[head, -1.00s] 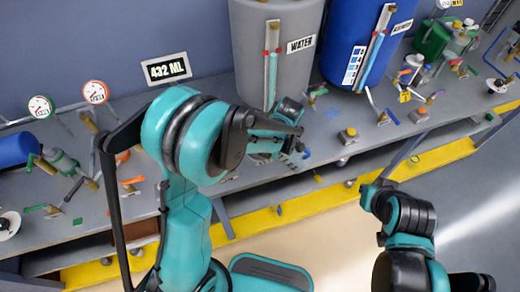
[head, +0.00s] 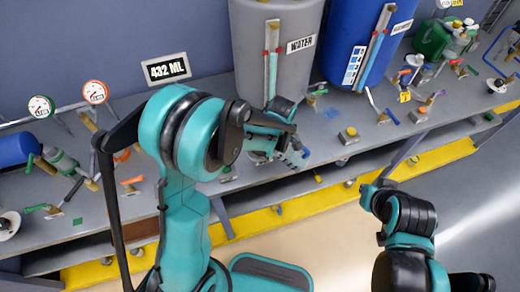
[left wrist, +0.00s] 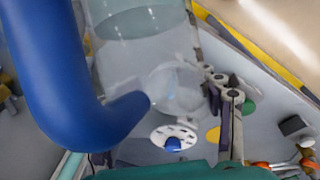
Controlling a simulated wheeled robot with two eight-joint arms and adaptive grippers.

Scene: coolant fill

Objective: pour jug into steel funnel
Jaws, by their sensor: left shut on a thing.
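A clear jug (left wrist: 140,55) with a thick blue handle (left wrist: 55,75) fills the upper left of the left wrist view. A faint level line shows across its see-through wall. My left gripper (head: 292,153) is shut on the jug over the bench, in front of the grey water tank; its fingertips are not clear. In the head view the jug is largely hidden by my arm and gripper. I cannot make out the steel funnel with certainty in either view. My right gripper (head: 372,190) hangs in front of the bench at right, apart from everything; its jaws are too small to read.
The grey water tank (head: 252,50) and a blue tank (head: 345,50) stand at the back of the bench. A display (head: 165,69) reads 432 ML. A yellow rail (head: 245,222) runs along the front. The floor at right is clear.

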